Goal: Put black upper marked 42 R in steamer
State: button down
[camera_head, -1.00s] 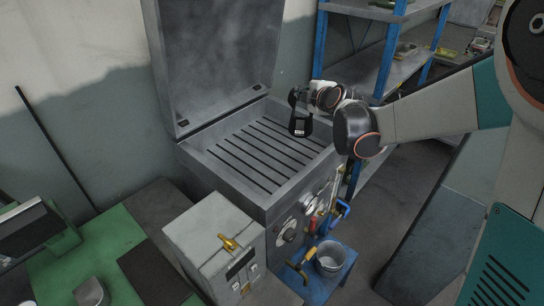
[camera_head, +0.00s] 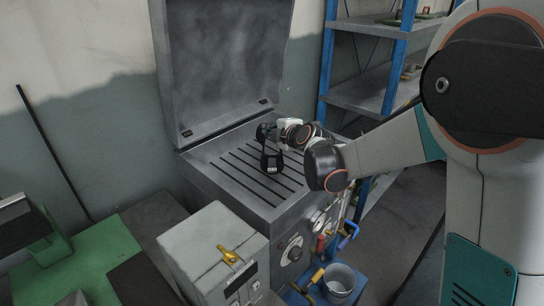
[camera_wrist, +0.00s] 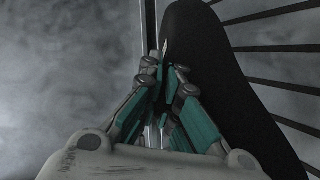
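A black upper (camera_head: 271,160) with a small white label, too small to read, hangs from my gripper (camera_head: 264,132) over the slotted floor of the steamer (camera_head: 222,189). The steamer is an open grey metal box with its lid (camera_head: 222,70) raised at the back. In the wrist view my gripper (camera_wrist: 165,72) has its fingers closed on the edge of the black upper (camera_wrist: 212,75), with the slots visible beyond. Whether the upper touches the floor I cannot tell.
A grey control box (camera_head: 213,248) with a yellow handle stands in front of the steamer. A bucket (camera_head: 338,282) and coloured-handled tools are at its front right. A blue-posted shelf (camera_head: 362,97) stands to the right. The slotted floor looks otherwise empty.

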notch_tip(320, 180, down, 8)
jog(key=b, duration=0.2)
jog(key=shift+r+b, duration=0.25)
jog(key=shift+b, duration=0.1)
jog(key=shift+r, duration=0.1)
jog(key=c, duration=1.8)
grip_release()
